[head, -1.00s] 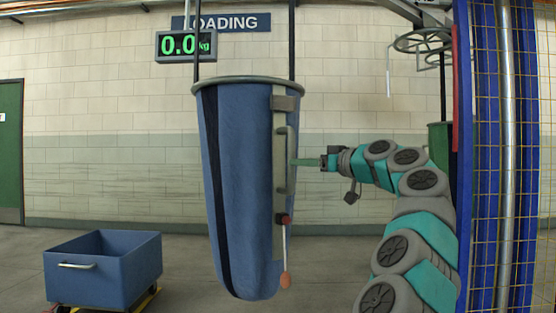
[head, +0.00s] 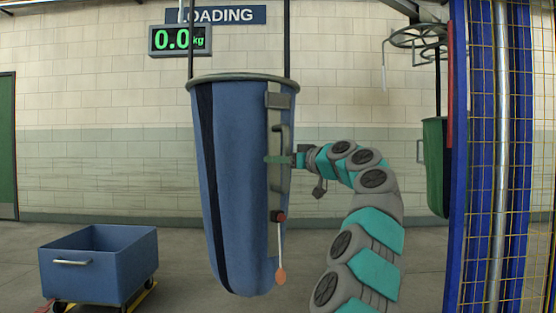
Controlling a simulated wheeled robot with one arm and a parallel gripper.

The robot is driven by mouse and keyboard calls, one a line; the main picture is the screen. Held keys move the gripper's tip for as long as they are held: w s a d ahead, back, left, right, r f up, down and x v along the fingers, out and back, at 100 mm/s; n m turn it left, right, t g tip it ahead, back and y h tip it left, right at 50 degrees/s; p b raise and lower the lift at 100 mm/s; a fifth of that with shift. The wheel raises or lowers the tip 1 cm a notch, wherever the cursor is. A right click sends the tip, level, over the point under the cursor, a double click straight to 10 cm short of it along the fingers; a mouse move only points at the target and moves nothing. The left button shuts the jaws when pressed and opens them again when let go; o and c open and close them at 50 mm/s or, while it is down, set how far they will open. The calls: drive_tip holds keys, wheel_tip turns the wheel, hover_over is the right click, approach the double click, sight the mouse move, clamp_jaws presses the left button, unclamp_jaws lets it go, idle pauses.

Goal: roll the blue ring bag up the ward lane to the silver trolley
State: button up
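The blue ring bag (head: 235,190) hangs upright from two dark straps in the middle of the head view, with a grey rim and a dark vertical stripe. Its right side carries an upright grey handle (head: 281,182) and, below it, a red knob with a cord ending in an orange tab (head: 281,277). My gripper (head: 279,160) comes from the right at handle height. Its teal finger lies across the handle and reaches the bag's side in the picture. Whether the fingers are closed on the handle cannot be told. I see no silver trolley.
A blue open cart (head: 97,270) stands on the floor at lower left. A blue post with a mesh panel (head: 500,150) closes off the right. A scale display (head: 180,40) reads 0.0 kg.

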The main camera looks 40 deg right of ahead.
clamp_jaws()
idle(1.4)
